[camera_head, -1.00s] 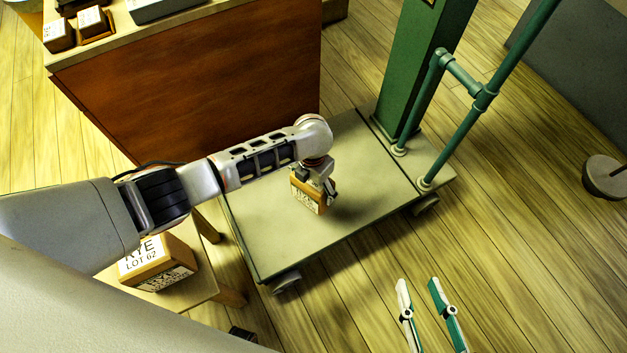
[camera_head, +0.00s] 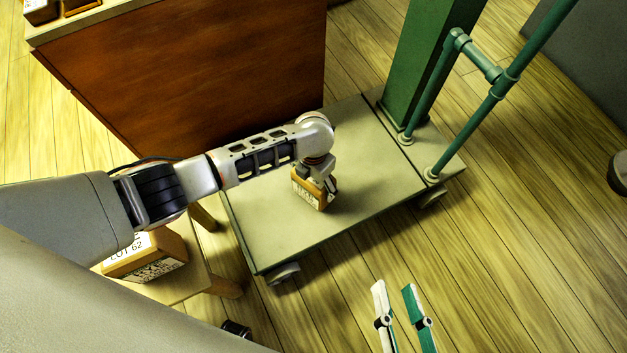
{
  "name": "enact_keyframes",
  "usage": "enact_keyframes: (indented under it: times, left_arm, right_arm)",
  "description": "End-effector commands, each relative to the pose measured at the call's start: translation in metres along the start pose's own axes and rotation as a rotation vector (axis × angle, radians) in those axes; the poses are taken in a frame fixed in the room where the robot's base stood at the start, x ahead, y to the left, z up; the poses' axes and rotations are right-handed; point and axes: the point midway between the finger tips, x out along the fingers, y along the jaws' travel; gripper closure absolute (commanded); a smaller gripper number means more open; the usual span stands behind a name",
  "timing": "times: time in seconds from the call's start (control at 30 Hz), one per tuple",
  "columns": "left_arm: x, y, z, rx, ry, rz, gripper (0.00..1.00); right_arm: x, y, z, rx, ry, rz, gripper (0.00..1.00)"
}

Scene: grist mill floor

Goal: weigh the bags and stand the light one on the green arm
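My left gripper (camera_head: 325,193) comes in from the left over the pale platform (camera_head: 270,230) of a wheeled scale. It appears shut on a small tan bag (camera_head: 308,190) with a white label; the fingers are partly hidden. The bag is upright, low over the platform or touching it; I cannot tell which. A second tan bag (camera_head: 145,262), labelled LOT 62, sits on a wooden stool (camera_head: 190,283) at the lower left, partly covered by my arm. My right gripper (camera_head: 394,286) shows at the bottom, its two fingers apart and empty, in front of the scale.
A green column (camera_head: 425,60) and green rails (camera_head: 505,85) rise at the platform's back right. A brown-fronted counter (camera_head: 190,75) stands behind the platform, with small labelled goods (camera_head: 42,10) on top, cut off.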

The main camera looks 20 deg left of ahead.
Motion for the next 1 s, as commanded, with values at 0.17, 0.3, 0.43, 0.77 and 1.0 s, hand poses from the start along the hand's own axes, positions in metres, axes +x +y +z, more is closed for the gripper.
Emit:
enact_keyframes:
  times: [0.17,0.3,0.43,0.77,1.0]
  left_arm:
    - [-0.003,0.0,0.003,0.0,-0.005,0.0,0.72]
    - [-0.001,0.0,0.002,0.0,-0.004,0.0,0.72]
    - [0.001,0.0,0.002,0.001,-0.004,0.0,0.72]
    - [0.006,0.0,0.002,0.001,-0.004,0.0,0.72]
    - [0.01,0.0,0.002,0.001,-0.004,0.0,0.72]
  right_arm:
    - [0.001,0.001,-0.001,0.0,0.003,0.003,0.68]
    - [0.001,0.002,0.0,0.0,0.0,0.005,0.68]
    - [0.0,0.002,0.003,0.0,-0.005,0.006,0.68]
    - [-0.001,0.003,0.008,-0.004,-0.017,0.001,0.68]
    - [-0.001,0.004,0.009,-0.001,-0.018,0.002,0.68]
